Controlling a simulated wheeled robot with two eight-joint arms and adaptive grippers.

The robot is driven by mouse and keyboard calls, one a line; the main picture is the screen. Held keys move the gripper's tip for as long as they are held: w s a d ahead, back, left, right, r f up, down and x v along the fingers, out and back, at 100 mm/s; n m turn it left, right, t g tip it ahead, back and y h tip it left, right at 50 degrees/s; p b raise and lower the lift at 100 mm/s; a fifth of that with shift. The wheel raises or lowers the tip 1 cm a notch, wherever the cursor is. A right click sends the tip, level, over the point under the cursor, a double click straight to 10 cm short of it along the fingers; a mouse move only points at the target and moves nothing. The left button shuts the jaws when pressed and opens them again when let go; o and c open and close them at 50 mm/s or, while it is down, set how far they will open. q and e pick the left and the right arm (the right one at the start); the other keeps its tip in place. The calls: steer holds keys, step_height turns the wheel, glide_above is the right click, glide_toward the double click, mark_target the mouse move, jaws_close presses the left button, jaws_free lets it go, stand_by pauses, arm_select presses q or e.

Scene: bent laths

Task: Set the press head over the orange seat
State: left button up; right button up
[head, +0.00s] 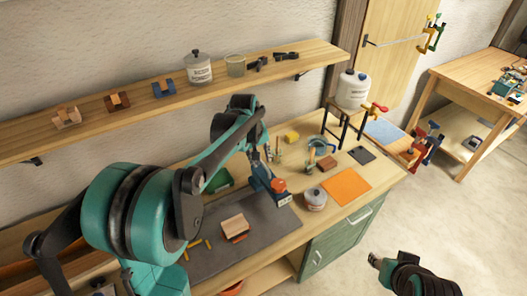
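My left gripper (256,160) points down over the back of the workbench, at the upper end of a blue device (263,180) with a red-orange knob (278,185) and a small label. I cannot tell whether it grips this device or is only in front of it, nor whether the device is the press head. A light wooden block (234,223) with red-orange parts at its lower edge lies on the dark mat (205,262); it may be the orange seat. A flat orange sheet (346,187) lies to the right. My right gripper (374,261) is over the floor, its fingers unclear.
A lidded jar (316,200), a brown block (328,162) and a dark flat item (362,155) stand or lie on the right of the bench. A wall shelf (110,117) holds small blocks, a jar and a tin. A white jug (352,90) is on a stand behind.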

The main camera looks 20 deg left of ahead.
arm_select(q)
steer(key=n+p, duration=0.2)
steer(key=p, duration=0.1)
glide_toward(264, 165)
steer(key=g, duration=0.1)
steer(key=f, duration=0.2)
steer(key=w+f, duration=0.1)
steer(key=f, duration=0.2)
steer(key=w+f, duration=0.1)
steer(key=f, duration=0.1)
steer(key=shift+d+f, duration=0.4)
arm_select(e)
step_height(264, 165, up, 4)
steer(key=shift+f, duration=0.1)
arm_select(q)
jaws_close()
